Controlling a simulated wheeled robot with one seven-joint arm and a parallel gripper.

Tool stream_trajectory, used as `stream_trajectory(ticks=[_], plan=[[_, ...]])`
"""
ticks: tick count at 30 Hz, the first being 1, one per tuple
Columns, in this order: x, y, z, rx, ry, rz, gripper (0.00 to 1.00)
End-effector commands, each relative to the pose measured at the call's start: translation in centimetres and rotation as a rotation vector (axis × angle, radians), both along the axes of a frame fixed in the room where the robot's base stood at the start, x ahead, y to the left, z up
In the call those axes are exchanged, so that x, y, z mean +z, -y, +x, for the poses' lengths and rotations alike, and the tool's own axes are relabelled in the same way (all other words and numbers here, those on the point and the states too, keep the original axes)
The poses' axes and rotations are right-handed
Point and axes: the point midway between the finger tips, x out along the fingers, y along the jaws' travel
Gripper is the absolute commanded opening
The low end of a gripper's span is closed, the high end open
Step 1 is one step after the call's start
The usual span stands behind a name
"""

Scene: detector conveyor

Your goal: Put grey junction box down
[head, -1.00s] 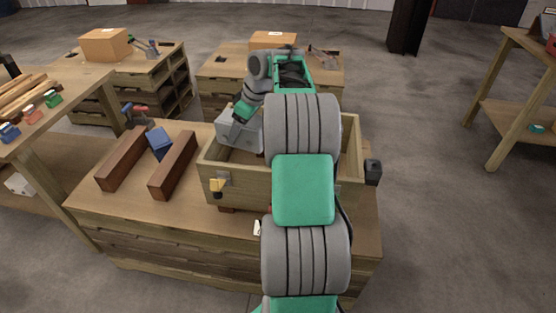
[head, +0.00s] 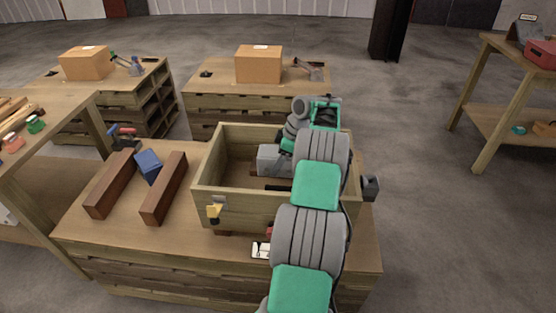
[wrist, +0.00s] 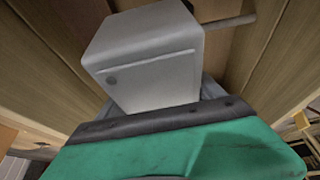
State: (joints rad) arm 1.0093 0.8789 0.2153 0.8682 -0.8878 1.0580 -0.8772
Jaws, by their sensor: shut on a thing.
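The grey junction box (head: 272,160) is inside the wooden crate (head: 209,190) on the bench, towards the crate's right part. In the wrist view the grey junction box (wrist: 145,55) fills the upper middle, with the crate's plank walls around it. My gripper is shut on the box; its fingers are mostly hidden behind my arm and wrist. My arm covers the box's right side and the crate's right part in the head view. I cannot tell whether the box touches the crate floor.
Two dark brown wooden blocks (head: 163,188) lie left of the crate, with a blue item (head: 148,164) between them. A cardboard box (head: 258,64) stands on a bench behind. The crate's left part looks free.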

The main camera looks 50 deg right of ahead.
Motion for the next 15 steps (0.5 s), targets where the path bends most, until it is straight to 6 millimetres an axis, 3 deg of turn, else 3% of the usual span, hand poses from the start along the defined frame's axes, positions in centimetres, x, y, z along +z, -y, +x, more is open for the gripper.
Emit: stream_trajectory(ticks=[9,15], plan=[[-3.5,0.2,0.0,-0.002,0.004,-0.006,0.04],[-3.6,0.3,0.0,-0.003,0.005,-0.008,0.04]])
